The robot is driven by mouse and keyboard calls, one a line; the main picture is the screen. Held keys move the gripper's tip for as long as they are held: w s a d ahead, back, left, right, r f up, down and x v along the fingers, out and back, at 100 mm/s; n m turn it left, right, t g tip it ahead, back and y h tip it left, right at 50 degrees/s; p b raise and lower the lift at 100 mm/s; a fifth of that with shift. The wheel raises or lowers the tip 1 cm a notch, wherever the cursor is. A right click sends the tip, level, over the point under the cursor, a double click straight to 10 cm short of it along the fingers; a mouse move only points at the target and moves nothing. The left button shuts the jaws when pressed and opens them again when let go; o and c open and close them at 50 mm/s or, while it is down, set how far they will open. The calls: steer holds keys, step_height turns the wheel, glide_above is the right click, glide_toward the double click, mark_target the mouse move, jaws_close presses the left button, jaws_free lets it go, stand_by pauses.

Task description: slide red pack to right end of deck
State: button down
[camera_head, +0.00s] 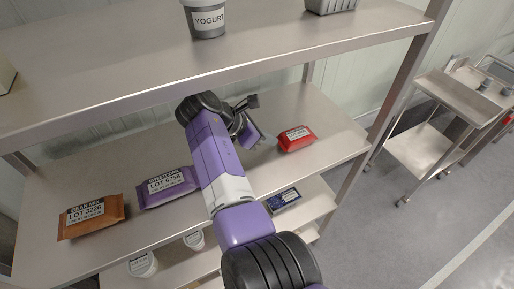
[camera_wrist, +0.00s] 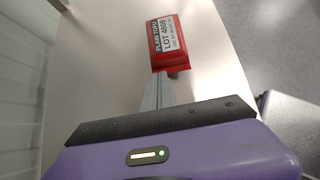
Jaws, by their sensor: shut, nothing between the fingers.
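The red pack (camera_head: 297,138) lies flat on the middle metal deck (camera_head: 340,135), toward its right end, with some bare deck beyond it. In the wrist view the red pack (camera_wrist: 180,61) has a white label that reads PLAIN TOFU and a lot number. My gripper (camera_wrist: 159,78) is shut and empty, with its fingers pointing at the near edge of the pack. The fingertips are at or very close to that edge; I cannot tell if they touch. In the head view my gripper is to the left of the pack, low over the deck.
A purple pack (camera_head: 167,188) and an orange-brown pack (camera_head: 92,216) lie on the deck to the left. An upper shelf (camera_head: 130,70) with a yogurt tub (camera_head: 206,18) is above. A post (camera_head: 383,110) stands at the right end. A cart (camera_head: 440,145) is beyond.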

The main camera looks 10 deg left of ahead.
steer(key=w+d, duration=0.2)
steer(key=d, duration=0.1)
steer(key=w+d, duration=0.3)
steer(key=d, duration=0.1)
steer(key=w+d, duration=0.2)
steer(key=d, duration=0.2)
steer(key=shift+w+d+f+p, duration=0.1)
steer(key=shift+w+f+p, duration=0.05)
steer(key=shift+p, duration=0.25)
